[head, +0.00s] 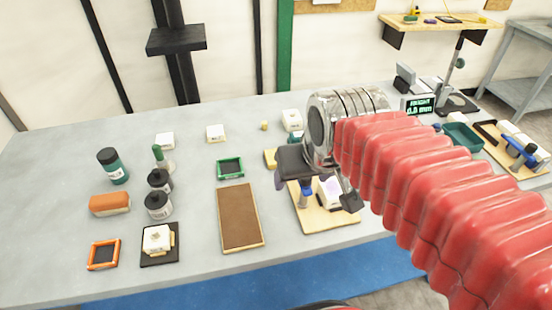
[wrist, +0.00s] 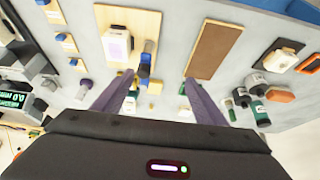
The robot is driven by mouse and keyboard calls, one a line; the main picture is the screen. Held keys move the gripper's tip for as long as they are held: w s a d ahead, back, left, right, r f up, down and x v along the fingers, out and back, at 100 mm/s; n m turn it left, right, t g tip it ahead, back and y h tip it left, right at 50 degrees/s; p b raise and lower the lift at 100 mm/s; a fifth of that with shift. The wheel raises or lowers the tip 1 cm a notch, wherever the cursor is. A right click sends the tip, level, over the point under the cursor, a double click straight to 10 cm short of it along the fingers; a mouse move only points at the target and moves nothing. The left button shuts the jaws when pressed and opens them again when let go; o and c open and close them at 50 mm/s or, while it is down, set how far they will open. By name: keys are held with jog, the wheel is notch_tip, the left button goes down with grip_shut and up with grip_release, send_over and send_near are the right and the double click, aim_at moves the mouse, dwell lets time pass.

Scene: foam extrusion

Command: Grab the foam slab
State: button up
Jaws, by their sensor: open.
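My gripper (head: 315,190) is open and empty, above the table's middle right; in the wrist view its two purple fingers (wrist: 159,80) are spread apart. Several pale blocks could be the foam slab; I cannot tell which. One white block (head: 328,191) sits on a wooden board (head: 338,217) beside a blue-topped post, under my gripper and partly hidden by it. It also shows in the wrist view (wrist: 117,43), beyond the left finger. Another white block (head: 157,239) sits on a black plate at front left. A flat brown wood-rimmed panel (head: 241,217) lies between them.
Bottles (head: 158,205), an orange-brown block (head: 110,204), an orange frame (head: 103,254) and a green frame (head: 230,168) stand at left. A display (head: 420,106) and a teal tray (head: 463,137) are at right. Bare grey table surrounds the brown panel.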

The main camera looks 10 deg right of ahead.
jog(key=w+f+g, duration=0.1)
jog(key=w+f, duration=0.2)
jog(key=w, duration=1.5)
jog(key=shift+w+f, duration=0.2)
jog(key=shift+w, duration=0.2)
jog(key=shift+f, duration=0.1)
jog(key=x, duration=0.8)
jog(key=shift+w+f, duration=0.1)
jog(key=shift+f, duration=0.05)
jog(key=shift+f, duration=0.1)
jog(key=shift+x, duration=2.55)
jog(key=c, duration=1.1)
